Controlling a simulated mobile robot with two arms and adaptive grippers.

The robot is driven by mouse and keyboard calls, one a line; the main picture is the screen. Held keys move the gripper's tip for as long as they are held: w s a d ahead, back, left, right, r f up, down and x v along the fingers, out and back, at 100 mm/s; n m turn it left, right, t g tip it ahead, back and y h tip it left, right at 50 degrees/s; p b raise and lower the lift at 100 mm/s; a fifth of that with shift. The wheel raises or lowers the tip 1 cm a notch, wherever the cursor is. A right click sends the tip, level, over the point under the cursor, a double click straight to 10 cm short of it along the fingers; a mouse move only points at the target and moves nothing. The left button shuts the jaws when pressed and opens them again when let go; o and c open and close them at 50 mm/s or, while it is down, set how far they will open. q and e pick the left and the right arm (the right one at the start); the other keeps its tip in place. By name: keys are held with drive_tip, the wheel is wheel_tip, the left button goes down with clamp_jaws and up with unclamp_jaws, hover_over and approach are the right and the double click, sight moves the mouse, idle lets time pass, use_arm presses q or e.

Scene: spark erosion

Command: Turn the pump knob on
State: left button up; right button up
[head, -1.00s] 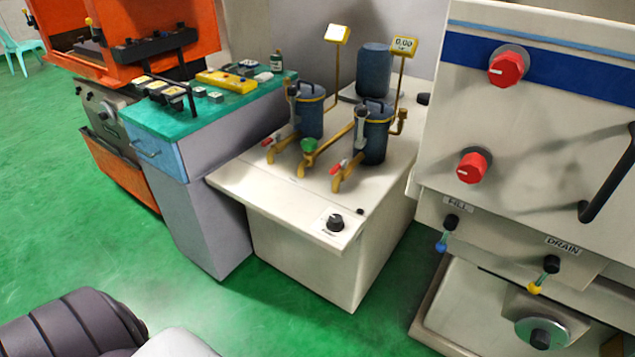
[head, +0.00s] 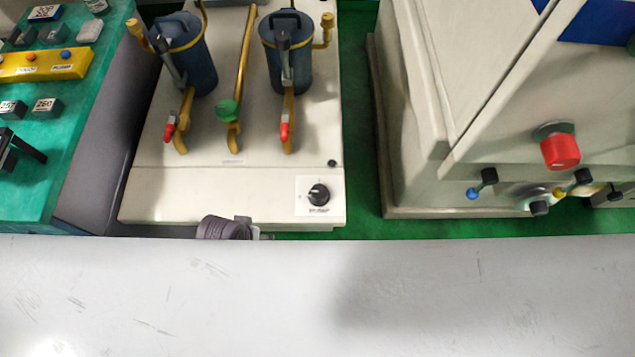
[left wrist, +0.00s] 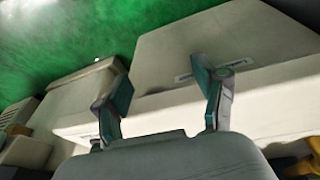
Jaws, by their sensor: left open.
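The pump knob (head: 318,194) is a small black dial on a white plate at the right front of the pale pump cabinet (head: 225,205). Its label is too small to read, and I cannot tell its setting surely. A dark ribbed part of my arm shows at the cabinet's front edge, left of the knob; the gripper fingers cannot be made out there. In the left wrist view my left gripper (left wrist: 160,76) is open and empty. Its two fingers are apart in front of pale cabinet surfaces, and the knob does not show there. My right gripper is not in view.
Blue canisters with yellow pipes, red levers and a green valve handle (head: 229,110) stand on the cabinet behind the knob. A green-topped bench (head: 90,110) is at left. A pale machine (head: 415,150) with a red knob stands at right, across a strip of green floor.

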use_arm(q)
wheel_tip(320, 180, up, 7)
drive_tip(key=w+d, duration=0.1)
drive_tip(key=d, duration=0.1)
wheel_tip(320, 180, up, 11)
drive_tip(key=n+g+y+p, duration=0.1)
drive_tip(key=n+g+p, duration=0.2)
drive_tip(key=n, duration=0.4)
hover_over(319, 191)
wheel_tip(319, 191, down, 13)
drive_tip(key=shift+f, duration=0.1)
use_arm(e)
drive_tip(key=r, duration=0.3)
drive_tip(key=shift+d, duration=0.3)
